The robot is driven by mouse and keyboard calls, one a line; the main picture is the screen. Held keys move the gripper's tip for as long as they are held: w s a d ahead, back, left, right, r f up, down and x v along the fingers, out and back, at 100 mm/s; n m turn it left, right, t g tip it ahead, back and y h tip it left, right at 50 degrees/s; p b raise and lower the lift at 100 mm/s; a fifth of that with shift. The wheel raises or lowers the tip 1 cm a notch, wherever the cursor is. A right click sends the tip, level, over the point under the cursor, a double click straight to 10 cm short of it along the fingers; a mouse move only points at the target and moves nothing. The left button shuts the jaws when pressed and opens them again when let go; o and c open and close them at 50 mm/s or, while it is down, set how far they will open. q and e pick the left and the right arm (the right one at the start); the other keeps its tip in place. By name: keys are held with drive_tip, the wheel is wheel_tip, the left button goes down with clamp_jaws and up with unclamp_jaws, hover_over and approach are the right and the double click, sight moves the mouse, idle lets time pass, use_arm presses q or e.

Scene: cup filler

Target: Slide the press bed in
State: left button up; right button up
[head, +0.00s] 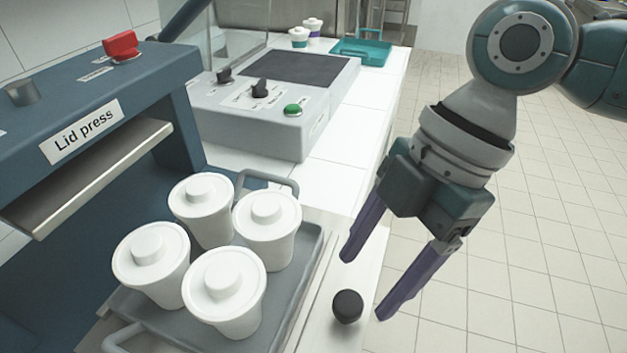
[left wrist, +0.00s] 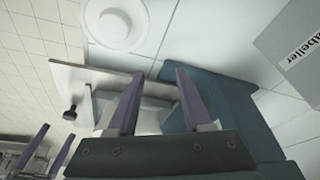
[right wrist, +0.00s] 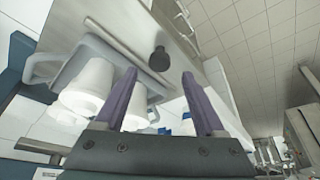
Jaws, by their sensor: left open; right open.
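The lid press (head: 84,131) stands at the left in the head view, with its bed (head: 322,275) drawn out towards the front. On the bed is a grey tray (head: 305,255) with several white lidded cups. A round black knob (head: 347,306) is at the bed's front edge; it also shows in the right wrist view (right wrist: 159,59) and left wrist view (left wrist: 70,108). My right gripper (head: 364,285) is open and empty, its fingers pointing down close to the knob. My left gripper (left wrist: 158,72) is open and empty in its wrist view, and out of the head view.
A grey machine (head: 262,125) with dark knobs and a green button (head: 293,110) stands behind the tray. A teal tray (head: 362,52) and two small cups are at the far counter end. The tiled floor (head: 500,250) at the right is clear.

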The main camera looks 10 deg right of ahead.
sight(349, 301)
drive_tip(key=shift+x, duration=2.3)
clamp_jaws()
